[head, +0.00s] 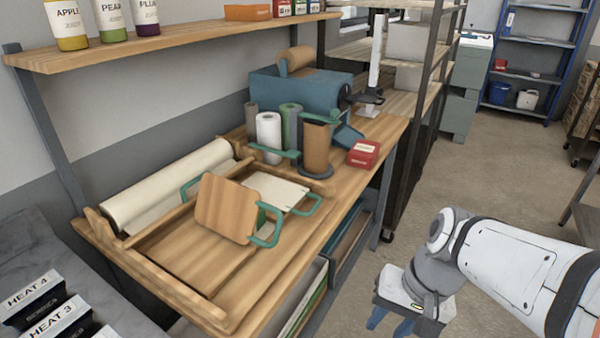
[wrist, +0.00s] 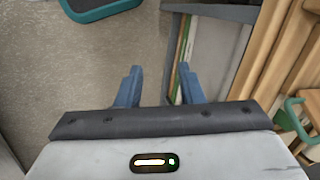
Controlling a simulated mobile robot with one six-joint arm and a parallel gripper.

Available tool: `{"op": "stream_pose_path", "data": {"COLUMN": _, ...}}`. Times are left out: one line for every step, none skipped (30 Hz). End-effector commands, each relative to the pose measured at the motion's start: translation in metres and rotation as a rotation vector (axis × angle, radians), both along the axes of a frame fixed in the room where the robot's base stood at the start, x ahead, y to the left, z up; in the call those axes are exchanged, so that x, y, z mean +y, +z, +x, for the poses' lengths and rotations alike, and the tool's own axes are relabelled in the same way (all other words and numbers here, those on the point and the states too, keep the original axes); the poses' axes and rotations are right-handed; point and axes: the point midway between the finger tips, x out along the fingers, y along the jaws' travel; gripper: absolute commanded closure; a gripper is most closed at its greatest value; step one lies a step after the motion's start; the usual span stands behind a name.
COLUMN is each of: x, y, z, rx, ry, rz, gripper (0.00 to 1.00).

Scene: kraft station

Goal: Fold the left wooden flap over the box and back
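A wooden flap (head: 226,209) stands tilted up on the workbench in the head view, with a green handle (head: 268,226) at its right edge. Behind it lies a pale flat panel (head: 276,190), partly hidden by the flap; green handles show on either side of it. I cannot tell where the box's walls run. My gripper (head: 391,324) is low in front of the bench, to the right of the flap and apart from it. In the wrist view my gripper (wrist: 158,86) has its blue fingers spread, with nothing between them. A green handle (wrist: 298,112) shows at the right there.
A wooden tray frame (head: 175,285) surrounds the flap, with a white paper roll (head: 170,184) behind. Upright rolls (head: 268,137), a brown roll (head: 316,148) and a red box (head: 363,153) stand farther back. A shelf (head: 180,46) hangs above. Open floor (head: 460,190) lies right.

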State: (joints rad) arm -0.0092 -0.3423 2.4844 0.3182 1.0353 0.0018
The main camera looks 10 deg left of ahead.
Motion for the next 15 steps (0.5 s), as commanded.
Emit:
{"op": "stream_pose_path", "data": {"x": 0.021, "y": -0.011, "z": -0.003, "rx": 0.098, "ry": -0.046, "rz": 0.093, "gripper": 0.66}}
{"op": "stream_pose_path", "data": {"x": 0.035, "y": -0.013, "z": -0.004, "rx": 0.155, "ry": -0.076, "rz": 0.154, "gripper": 0.66}}
{"op": "stream_pose_path", "data": {"x": 0.053, "y": -0.014, "z": -0.006, "rx": 0.232, "ry": -0.119, "rz": 0.236, "gripper": 0.66}}
{"op": "stream_pose_path", "data": {"x": 0.066, "y": -0.014, "z": -0.006, "rx": 0.289, "ry": -0.151, "rz": 0.297, "gripper": 0.66}}
{"op": "stream_pose_path", "data": {"x": 0.079, "y": -0.013, "z": -0.005, "rx": 0.345, "ry": -0.182, "rz": 0.358, "gripper": 0.66}}
{"op": "stream_pose_path", "data": {"x": 0.096, "y": -0.01, "z": -0.002, "rx": 0.417, "ry": -0.224, "rz": 0.44, "gripper": 0.66}}
{"op": "stream_pose_path", "data": {"x": 0.108, "y": -0.007, "z": 0.001, "rx": 0.471, "ry": -0.257, "rz": 0.5, "gripper": 0.66}}
{"op": "stream_pose_path", "data": {"x": 0.119, "y": -0.004, "z": 0.005, "rx": 0.524, "ry": -0.289, "rz": 0.561, "gripper": 0.66}}
{"op": "stream_pose_path", "data": {"x": 0.133, "y": 0.0, "z": 0.011, "rx": 0.591, "ry": -0.331, "rz": 0.642, "gripper": 0.66}}
{"op": "stream_pose_path", "data": {"x": 0.143, "y": 0.003, "z": 0.017, "rx": 0.641, "ry": -0.364, "rz": 0.703, "gripper": 0.66}}
{"op": "stream_pose_path", "data": {"x": 0.152, "y": 0.007, "z": 0.025, "rx": 0.689, "ry": -0.398, "rz": 0.764, "gripper": 0.66}}
{"op": "stream_pose_path", "data": {"x": 0.162, "y": 0.012, "z": 0.035, "rx": 0.75, "ry": -0.443, "rz": 0.847, "gripper": 0.66}}
{"op": "stream_pose_path", "data": {"x": 0.169, "y": 0.015, "z": 0.044, "rx": 0.792, "ry": -0.476, "rz": 0.909, "gripper": 0.66}}
{"op": "stream_pose_path", "data": {"x": 0.174, "y": 0.017, "z": 0.054, "rx": 0.833, "ry": -0.511, "rz": 0.971, "gripper": 0.66}}
{"op": "stream_pose_path", "data": {"x": 0.181, "y": 0.021, "z": 0.068, "rx": 0.884, "ry": -0.557, "rz": 1.053, "gripper": 0.66}}
